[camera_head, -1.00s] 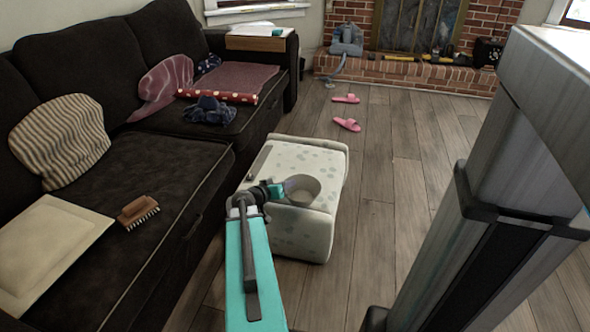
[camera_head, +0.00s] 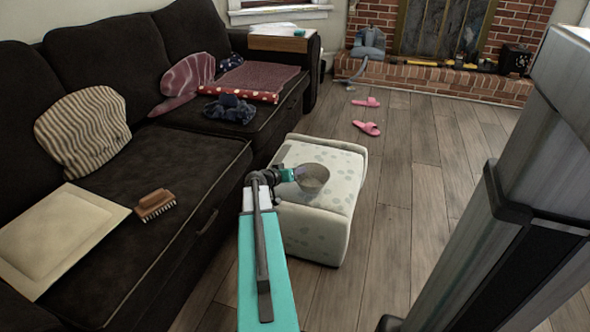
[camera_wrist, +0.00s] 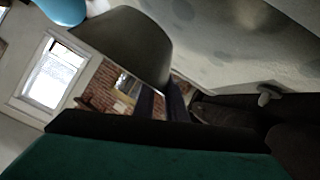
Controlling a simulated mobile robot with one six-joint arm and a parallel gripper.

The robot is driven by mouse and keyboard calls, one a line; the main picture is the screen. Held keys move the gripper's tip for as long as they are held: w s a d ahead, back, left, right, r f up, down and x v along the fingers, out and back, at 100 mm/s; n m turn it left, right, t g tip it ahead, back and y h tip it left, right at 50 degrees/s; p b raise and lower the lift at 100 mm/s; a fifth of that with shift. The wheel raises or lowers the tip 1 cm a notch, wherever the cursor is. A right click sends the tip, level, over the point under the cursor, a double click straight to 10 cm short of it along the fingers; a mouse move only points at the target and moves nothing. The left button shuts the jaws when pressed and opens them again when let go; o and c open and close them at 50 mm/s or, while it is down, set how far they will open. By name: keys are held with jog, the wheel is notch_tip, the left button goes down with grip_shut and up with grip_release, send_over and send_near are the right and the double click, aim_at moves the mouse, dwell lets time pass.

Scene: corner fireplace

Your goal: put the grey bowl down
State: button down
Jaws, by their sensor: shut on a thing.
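The grey bowl (camera_head: 312,179) is in my gripper (camera_head: 290,175), which is shut on its left side. In the head view the bowl shows over the top of the pale spotted ottoman (camera_head: 325,220); I cannot tell whether it touches it. In the wrist view the bowl (camera_wrist: 125,45) shows large as a dark grey curved shape near the top, with the pale spotted surface (camera_wrist: 240,45) to its right. The fingertips are mostly hidden in both views.
A dark sofa (camera_head: 120,250) runs along the left, with a brush (camera_head: 156,204), a cream cushion (camera_head: 60,232) and a striped pillow (camera_head: 84,133) on it. Pink slippers (camera_head: 367,128) lie on the wooden floor beyond the ottoman. The floor right of the ottoman is clear.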

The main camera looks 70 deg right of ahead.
jog(key=shift+w+d+f+b, duration=0.1)
jog(key=shift+w+d+b, duration=0.1)
jog(key=shift+w+d, duration=0.55)
jog(key=shift+w+d+f+b, duration=0.1)
jog(key=shift+w+d+b, duration=0.25)
jog(key=shift+d, duration=0.6)
jog(key=shift+w+d+f+b, duration=0.1)
jog(key=shift+w+d, duration=0.55)
jog(key=shift+d, duration=0.2)
jog(key=shift+w+d, duration=0.3)
jog(key=shift+d, duration=0.05)
jog(key=shift+f+b, duration=1.05)
jog(key=shift+f, duration=0.7)
jog(key=c, duration=1.8)
grip_release()
jog(key=shift+o, duration=0.2)
jog(key=shift+a, duration=0.1)
